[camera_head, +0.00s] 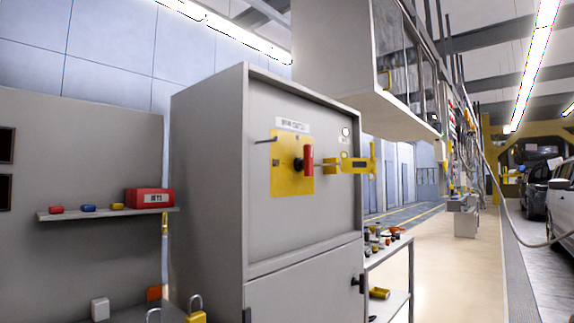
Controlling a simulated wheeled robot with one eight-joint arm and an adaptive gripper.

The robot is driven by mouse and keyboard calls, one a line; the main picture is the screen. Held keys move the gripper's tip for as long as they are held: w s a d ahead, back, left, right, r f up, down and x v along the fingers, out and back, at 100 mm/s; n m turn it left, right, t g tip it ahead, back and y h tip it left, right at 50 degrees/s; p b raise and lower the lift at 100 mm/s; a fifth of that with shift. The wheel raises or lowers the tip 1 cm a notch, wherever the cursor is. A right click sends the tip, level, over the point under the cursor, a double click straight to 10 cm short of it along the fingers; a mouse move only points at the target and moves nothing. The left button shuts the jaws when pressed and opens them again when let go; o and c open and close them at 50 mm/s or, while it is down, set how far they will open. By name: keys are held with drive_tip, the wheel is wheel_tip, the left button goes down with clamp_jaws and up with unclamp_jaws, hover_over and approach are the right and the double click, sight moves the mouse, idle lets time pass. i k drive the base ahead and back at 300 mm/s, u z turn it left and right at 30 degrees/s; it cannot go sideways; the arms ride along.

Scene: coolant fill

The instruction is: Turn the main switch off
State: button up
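The main switch has a red handle (309,160) on a dark hub, mounted on a yellow plate (284,177) on the front of a grey cabinet (235,135). The red handle stands upright. A white label (293,125) with small, hard-to-read print sits above the plate. A yellow bracket-like part (352,165) lies just right of the handle, near the cabinet's right edge; I cannot tell how it is fixed. My gripper is not in view, and nothing touches the handle from my side.
A wall shelf (105,213) at left holds a red box (149,197) and small coloured items. A yellow padlock (196,315) shows at the bottom. A cluttered cart (388,257) stands right of the cabinet. An overhead cabinet (335,55) hangs above. Open floor (450,265) lies right.

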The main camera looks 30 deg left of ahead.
sight(306, 164)
drive_tip(key=u, duration=0.25)
drive_tip(key=k, duration=0.3)
drive_tip(key=u, duration=1.3)
